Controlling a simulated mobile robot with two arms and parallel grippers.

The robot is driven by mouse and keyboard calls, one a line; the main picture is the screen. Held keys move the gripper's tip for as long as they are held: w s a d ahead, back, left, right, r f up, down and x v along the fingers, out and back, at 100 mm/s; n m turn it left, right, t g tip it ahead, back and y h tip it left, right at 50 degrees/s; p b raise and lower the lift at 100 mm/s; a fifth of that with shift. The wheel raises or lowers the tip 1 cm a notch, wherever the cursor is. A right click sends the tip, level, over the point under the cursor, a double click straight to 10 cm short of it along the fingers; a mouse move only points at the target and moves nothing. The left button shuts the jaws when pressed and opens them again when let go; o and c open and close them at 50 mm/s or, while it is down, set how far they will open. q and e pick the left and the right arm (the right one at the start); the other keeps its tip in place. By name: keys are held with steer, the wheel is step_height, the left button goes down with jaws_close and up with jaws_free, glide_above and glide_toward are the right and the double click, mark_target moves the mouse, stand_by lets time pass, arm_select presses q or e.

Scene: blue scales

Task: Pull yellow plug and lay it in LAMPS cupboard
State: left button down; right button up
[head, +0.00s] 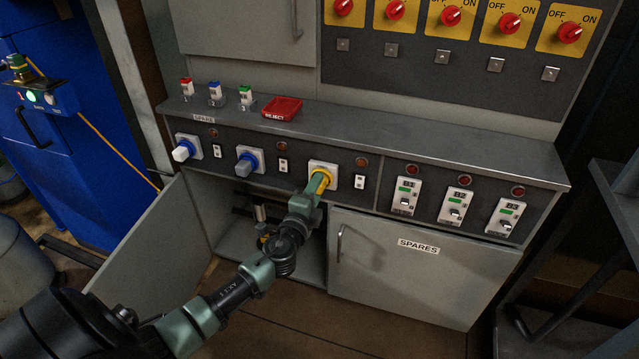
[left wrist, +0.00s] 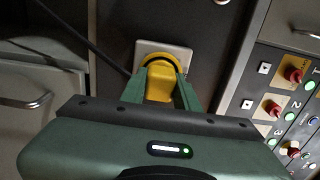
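The yellow plug (head: 327,176) is at the right-hand of three sockets on the panel. It also shows in the left wrist view (left wrist: 160,82), against a pale square socket plate (left wrist: 181,53). My left gripper (head: 318,186) has one finger on each side of the plug's body and appears closed on it. In the left wrist view its fingers (left wrist: 160,92) flank the plug. An open cupboard (head: 228,246) lies below the panel, its door swung out to the left (head: 150,250). No LAMPS label shows. My arm hides part of its inside. My right gripper is not in view.
A shut cupboard labelled SPARES (head: 450,285) is right of the open one. A white plug (head: 183,150) and a grey-blue plug (head: 246,164) sit in the other sockets. A red REJECT tray (head: 282,109) and small coloured items stand on the ledge (head: 400,143).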

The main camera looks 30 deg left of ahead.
arm_select(q)
steer(key=shift+s, duration=0.1)
steer(key=shift+v, duration=2.9)
